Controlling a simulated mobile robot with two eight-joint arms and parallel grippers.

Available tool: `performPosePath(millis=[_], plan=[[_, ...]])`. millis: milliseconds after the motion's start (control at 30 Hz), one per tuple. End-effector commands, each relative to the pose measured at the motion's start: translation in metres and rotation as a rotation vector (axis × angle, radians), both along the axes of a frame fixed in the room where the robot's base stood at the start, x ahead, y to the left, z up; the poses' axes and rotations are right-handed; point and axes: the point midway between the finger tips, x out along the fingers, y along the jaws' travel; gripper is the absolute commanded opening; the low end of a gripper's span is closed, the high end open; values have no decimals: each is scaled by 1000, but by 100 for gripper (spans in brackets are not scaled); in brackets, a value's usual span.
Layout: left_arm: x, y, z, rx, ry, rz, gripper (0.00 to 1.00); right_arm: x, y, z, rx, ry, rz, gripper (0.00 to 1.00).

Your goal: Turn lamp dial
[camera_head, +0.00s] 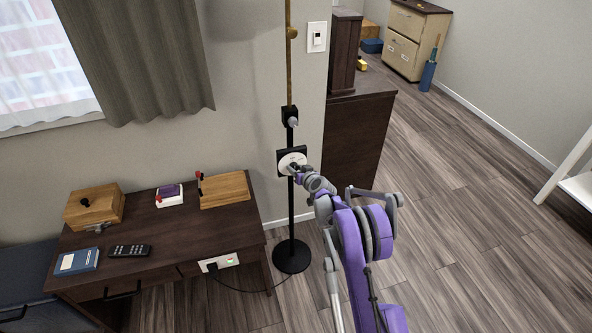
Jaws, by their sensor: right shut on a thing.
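The lamp dial (286,158) is a round white disc on a dark square plate. It is fixed to a black lamp stand (291,212) with a round black base on the floor. My right gripper (296,168) is at the dial, shut on its knob, which the fingers mostly hide. My purple and grey right arm reaches up to it from the bottom of the view. How far the dial is turned cannot be told. My left gripper is not in view.
A dark wooden desk (165,235) stands to the left, with wooden boxes, a remote (130,250) and a blue book (77,261). A dark cabinet (352,140) stands behind the lamp to the right. A cord runs beneath the desk.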

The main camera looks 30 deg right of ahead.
Motion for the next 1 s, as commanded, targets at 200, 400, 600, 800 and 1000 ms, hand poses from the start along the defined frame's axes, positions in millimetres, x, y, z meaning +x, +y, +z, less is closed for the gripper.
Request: performPosePath(millis=[200,400,600,800,1000], plan=[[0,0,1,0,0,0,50,0,-1,0,37,-9,-1,0],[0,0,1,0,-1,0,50,-1,-2,0,142,-34,-1,0],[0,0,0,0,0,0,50,-1,-3,-2,307,-74,0,0],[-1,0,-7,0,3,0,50,-1,-4,-4,494,-118,0,0],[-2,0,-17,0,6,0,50,-1,-4,-5,671,-161,0,0]])
